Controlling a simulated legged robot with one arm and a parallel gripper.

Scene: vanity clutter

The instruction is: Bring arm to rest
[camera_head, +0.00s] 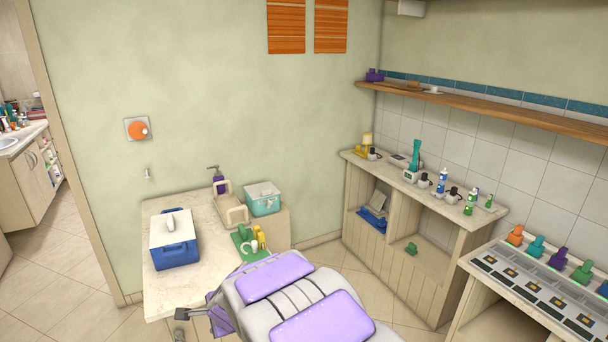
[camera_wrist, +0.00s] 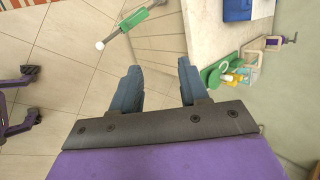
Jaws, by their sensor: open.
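My gripper (camera_wrist: 158,75) shows in the wrist view with its two blue-grey fingers spread apart. Nothing is between them, only floor tiles below. The fingers are to the left of the marble-topped counter and apart from it. In the head view, this counter (camera_head: 190,285) stands against the green wall, and my purple-and-grey body fills the bottom centre. I cannot make out the gripper's fingers clearly in the head view.
On the counter are a blue-and-white cooler (camera_head: 174,240), a teal box (camera_head: 262,198), a beige caddy (camera_head: 230,205) and a green tray (camera_head: 250,245) with small items. A low shelf unit (camera_head: 365,245) with bottles stands at right.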

